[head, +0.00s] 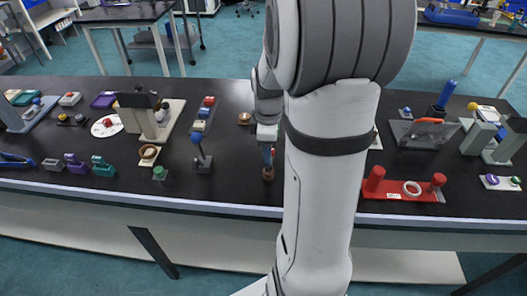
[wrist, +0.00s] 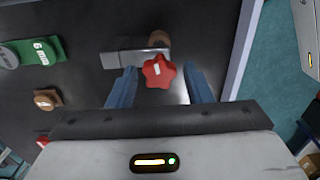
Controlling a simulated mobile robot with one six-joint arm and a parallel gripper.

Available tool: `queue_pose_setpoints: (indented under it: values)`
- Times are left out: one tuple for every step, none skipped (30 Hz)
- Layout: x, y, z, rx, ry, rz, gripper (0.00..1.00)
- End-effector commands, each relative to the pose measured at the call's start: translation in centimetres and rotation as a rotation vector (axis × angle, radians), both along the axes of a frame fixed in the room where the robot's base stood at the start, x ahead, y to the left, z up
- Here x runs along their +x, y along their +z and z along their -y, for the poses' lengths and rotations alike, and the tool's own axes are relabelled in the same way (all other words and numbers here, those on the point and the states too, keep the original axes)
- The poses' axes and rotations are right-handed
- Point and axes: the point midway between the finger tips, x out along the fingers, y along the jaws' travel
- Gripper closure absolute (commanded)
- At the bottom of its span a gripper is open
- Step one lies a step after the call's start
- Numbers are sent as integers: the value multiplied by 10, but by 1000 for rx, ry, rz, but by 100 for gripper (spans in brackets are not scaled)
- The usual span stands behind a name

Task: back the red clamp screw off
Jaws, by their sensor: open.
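The red clamp screw has a star-shaped knob (wrist: 158,71) with a white mark, seen from above in the wrist view. It sits by a grey metal bar (wrist: 122,59), with a round brown part (wrist: 158,39) just beyond. My gripper (wrist: 160,76) is open, with one blue finger on each side of the knob. A gap shows between the knob and each finger; I cannot tell whether they are level in height. In the head view my gripper (head: 267,154) is low over the bench's front part, and my arm hides much of the clamp.
A green block (wrist: 42,50) and a brown piece (wrist: 47,99) lie to the left in the wrist view. The black bench (head: 225,185) has its front edge close by. A blue-knobbed stand (head: 202,160) is left of my gripper; a red fixture (head: 400,190) is right.

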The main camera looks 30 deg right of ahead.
Motion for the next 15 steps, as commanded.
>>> queue_pose_setpoints:
  values:
    - [0,0,0,-1,0,1,54]
    - [0,0,0,-1,0,1,54]
    - [0,0,0,-1,0,1,54]
    - [0,0,0,-1,-1,1,54]
    - [0,0,0,-1,-1,1,54]
    - [0,0,0,-1,-8,1,54]
    - [0,0,0,-1,-20,1,54]
    - [0,0,0,-1,-40,1,54]
    - [1,0,0,-1,-77,1,54]
    - [1,0,0,-1,-112,1,54]
    - [1,1,0,-1,-150,1,54]
    - [1,1,1,0,-203,1,54]
    - [1,1,1,0,-239,1,54]
    - [1,1,1,0,-274,1,54]
    - [1,1,1,0,-316,1,54]
